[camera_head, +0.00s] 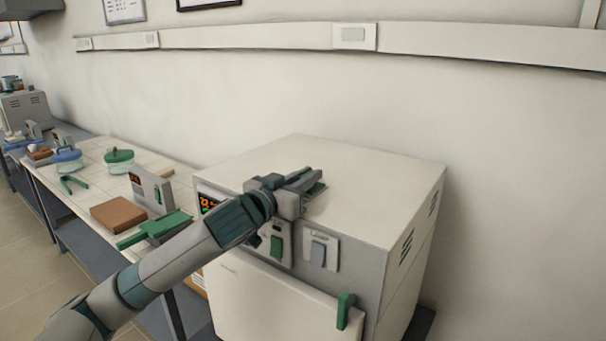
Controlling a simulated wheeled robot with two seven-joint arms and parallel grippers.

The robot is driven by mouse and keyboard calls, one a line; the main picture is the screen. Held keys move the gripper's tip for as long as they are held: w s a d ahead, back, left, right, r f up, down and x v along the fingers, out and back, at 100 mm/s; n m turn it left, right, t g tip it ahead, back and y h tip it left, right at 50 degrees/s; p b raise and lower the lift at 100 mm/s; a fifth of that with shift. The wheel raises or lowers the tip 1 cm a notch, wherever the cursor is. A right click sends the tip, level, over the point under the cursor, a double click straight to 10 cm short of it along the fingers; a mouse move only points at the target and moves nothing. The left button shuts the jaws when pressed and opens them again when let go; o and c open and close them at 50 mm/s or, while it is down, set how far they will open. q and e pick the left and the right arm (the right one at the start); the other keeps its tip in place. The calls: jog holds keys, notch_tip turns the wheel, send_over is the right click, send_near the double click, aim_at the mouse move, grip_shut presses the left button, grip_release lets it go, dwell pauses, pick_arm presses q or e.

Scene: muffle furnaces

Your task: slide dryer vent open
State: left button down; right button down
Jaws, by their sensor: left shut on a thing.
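The dryer (375,185) is a pale box-shaped unit with a flat top, standing at the centre right. A small dark green piece, which looks like the vent slide (316,191), shows on its top near the front edge. My left gripper (312,178) reaches over the front edge of the top and is shut on this vent slide. The fingers and wrist hide most of the slide and any opening under it, so I cannot tell how far it is open. My right gripper is not in view.
The rear dryer top is clear.

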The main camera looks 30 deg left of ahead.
pick_arm(q)
jog(key=shift+d, duration=0.15)
jog(key=c, duration=1.9)
grip_release()
jog(key=shift+o, duration=0.9)
jog(key=shift+d, duration=0.15)
jog(key=shift+s, duration=0.1)
